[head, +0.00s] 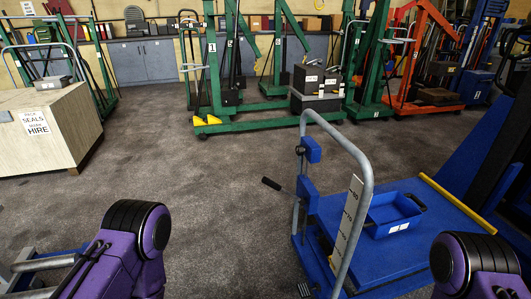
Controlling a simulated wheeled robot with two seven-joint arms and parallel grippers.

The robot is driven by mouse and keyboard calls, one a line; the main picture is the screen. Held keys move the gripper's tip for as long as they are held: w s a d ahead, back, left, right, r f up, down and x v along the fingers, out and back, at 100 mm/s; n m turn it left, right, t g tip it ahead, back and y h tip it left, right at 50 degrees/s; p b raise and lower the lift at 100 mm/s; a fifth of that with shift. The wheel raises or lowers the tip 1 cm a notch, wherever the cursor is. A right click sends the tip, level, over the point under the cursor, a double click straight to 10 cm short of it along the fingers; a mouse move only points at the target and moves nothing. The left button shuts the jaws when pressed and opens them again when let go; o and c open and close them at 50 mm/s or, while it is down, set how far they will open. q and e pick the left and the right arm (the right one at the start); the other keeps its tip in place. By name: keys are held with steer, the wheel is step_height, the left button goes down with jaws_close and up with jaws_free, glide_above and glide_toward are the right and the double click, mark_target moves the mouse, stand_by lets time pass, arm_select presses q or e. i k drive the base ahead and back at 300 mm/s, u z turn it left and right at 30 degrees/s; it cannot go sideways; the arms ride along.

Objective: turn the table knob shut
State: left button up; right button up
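A blue lift table (375,258) stands at the lower right in the head view, with a grey tubular push handle (366,160). A small dark knob (300,150) sits beside a blue block (312,149) on the handle's left post. A lever with a black grip (271,183) sticks out to the left, lower down. I cannot tell whether the knob is open or shut. Parts of my two purple arms show at the bottom, left and right of the table's handle. Neither gripper is in view, and nothing of mine is seen touching the knob.
A blue tray (393,214) lies on the lift table near a yellow bar (457,203). A wooden crate (45,130) stands at the left. Grey tubes (45,264) show at the lower left. Green hoists (250,125) line the back. The middle carpet is clear.

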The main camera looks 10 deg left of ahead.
mark_target(300, 150)
steer(key=u, duration=0.1)
steer(key=i, duration=0.85)
